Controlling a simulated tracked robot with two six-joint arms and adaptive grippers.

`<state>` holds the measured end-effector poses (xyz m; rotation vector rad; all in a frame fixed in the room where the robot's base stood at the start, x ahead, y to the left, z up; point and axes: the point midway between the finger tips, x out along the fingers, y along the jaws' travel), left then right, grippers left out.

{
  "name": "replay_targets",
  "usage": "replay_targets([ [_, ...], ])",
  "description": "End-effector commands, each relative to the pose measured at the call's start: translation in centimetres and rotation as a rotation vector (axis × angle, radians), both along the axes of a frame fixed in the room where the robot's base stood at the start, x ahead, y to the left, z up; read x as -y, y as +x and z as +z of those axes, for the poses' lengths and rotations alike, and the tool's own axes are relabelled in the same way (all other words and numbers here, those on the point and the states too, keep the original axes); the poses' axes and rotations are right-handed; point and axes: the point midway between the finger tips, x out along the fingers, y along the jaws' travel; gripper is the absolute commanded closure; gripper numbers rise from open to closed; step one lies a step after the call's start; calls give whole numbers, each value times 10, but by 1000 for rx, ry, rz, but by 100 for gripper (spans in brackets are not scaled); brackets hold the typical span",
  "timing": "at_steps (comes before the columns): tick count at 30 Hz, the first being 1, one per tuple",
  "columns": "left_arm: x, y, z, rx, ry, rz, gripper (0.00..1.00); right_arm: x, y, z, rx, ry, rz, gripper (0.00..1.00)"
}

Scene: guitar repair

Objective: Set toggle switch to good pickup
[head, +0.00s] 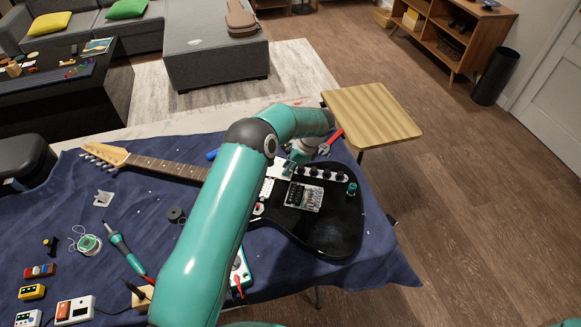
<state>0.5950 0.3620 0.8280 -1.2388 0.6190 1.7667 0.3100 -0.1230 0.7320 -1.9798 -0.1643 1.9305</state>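A black electric guitar (325,236) lies on the blue cloth, its neck (168,166) pointing left. A metal bridge plate (304,197) sits on its body, with a white pickup (267,188) to the left. A light control strip with several dark knobs (322,174) lies along the upper side of the body. My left gripper (290,168) is low over the body, at the left end of this strip. Its fingers are small and partly merged with the strip, so their opening is unclear. The toggle switch cannot be made out there. My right gripper is out of view.
The blue cloth (150,215) covers the table. A soldering iron (124,254), solder spool (89,244), teal meter (242,270) and small coloured boxes (75,309) lie left of the body. A red-handled tool (331,141) lies behind it. A wooden stool (371,113) stands beyond.

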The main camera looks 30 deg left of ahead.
Motion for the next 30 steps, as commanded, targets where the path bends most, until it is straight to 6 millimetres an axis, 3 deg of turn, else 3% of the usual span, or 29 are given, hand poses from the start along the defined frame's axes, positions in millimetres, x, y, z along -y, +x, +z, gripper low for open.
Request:
replay_targets([
  [2, 0, 0, 0, 0, 0, 0, 100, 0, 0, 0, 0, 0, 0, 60],
  [6, 1, 0, 0, 0, 0, -1, 100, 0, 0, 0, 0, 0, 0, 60],
  [7, 9, 1, 0, 0, -1, -5, 100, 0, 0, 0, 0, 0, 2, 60],
  [17, -1, 0, 0, 17, -46, 0, 100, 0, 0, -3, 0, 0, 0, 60],
  [30, -13, -3, 1, 123, -328, 4, 100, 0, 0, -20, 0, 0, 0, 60],
])
